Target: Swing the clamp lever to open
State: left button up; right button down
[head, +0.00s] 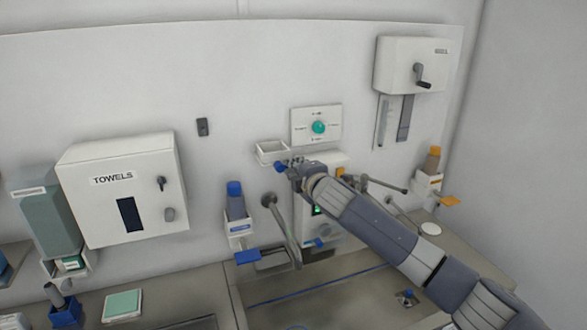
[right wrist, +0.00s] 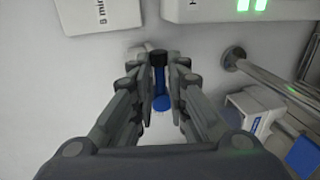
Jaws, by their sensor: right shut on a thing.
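A small blue and dark lever, which looks like the clamp lever, shows in the right wrist view (right wrist: 159,59) between my fingers, with a round blue end (right wrist: 163,103) below it. My right gripper (right wrist: 159,82) is closed around its dark shaft. In the head view my right arm comes in from the lower right, and the right gripper (head: 287,165) is at the wall by a blue piece (head: 281,167). The gripper and wrist hide most of the lever's mount there. My left gripper is in neither view.
A white box with green lights (head: 312,222) is just below the gripper. A metal bar (head: 284,230) and a blue-capped bottle (head: 235,200) are to the left. A towel dispenser (head: 122,190) is farther left.

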jog(key=c, duration=1.6)
grip_release()
jog(key=shift+r, duration=0.2)
jog(key=shift+o, duration=0.2)
jog(key=shift+a, duration=0.1)
jog(key=shift+f, duration=0.1)
jog(key=v, duration=1.2)
jog(key=shift+s+a, duration=0.1)
